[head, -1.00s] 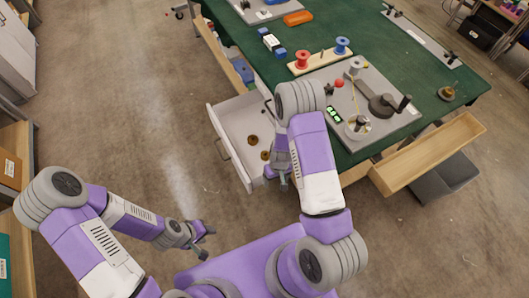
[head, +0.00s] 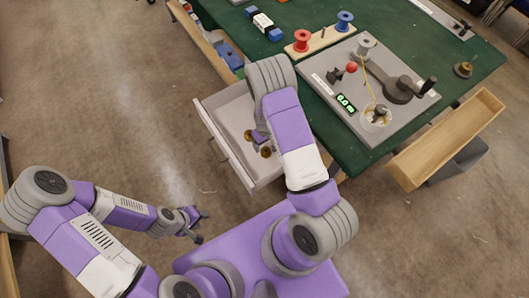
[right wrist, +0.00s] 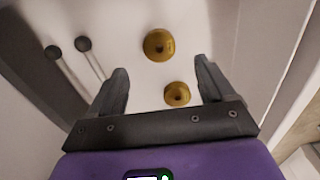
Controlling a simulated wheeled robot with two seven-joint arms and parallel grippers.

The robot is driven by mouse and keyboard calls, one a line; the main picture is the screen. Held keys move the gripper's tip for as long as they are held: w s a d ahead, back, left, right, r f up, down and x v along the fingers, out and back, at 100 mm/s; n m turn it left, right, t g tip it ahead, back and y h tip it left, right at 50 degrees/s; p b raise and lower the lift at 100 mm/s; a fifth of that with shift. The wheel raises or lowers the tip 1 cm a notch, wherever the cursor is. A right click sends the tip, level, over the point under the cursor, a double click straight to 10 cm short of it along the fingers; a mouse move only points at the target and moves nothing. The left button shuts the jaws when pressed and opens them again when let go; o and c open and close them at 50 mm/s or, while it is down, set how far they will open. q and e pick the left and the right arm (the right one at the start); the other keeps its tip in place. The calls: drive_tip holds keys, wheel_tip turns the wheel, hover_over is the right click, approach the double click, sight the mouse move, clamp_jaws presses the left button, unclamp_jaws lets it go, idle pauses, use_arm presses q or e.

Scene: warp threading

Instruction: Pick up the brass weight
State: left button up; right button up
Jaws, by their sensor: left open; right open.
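Two round brass weights lie in the open white drawer. In the right wrist view, the larger brass weight (right wrist: 158,45) lies near the line of the fingertips, and the smaller brass weight (right wrist: 177,94) appears between the fingers. In the head view, the weights show beside my right gripper (head: 257,136), which is partly hidden by my own arm. My right gripper (right wrist: 160,72) is open and empty above the drawer floor; the height gap is hard to judge. Another brass piece (head: 463,69) stands on the green table. My left gripper (head: 198,224) is open and empty, away from the drawer.
On the green table (head: 345,152) stand a grey threading board (head: 345,120) and red (head: 302,40) and blue (head: 345,22) spools. A wooden tray (head: 440,145) sits at right.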

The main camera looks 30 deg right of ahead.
sight(266, 150)
wheel_tip(266, 150, down, 7)
drive_tip(key=b, duration=0.3)
drive_tip(key=shift+f, duration=0.2)
drive_tip(key=shift+r, duration=0.1)
drive_tip(key=c, duration=1.2)
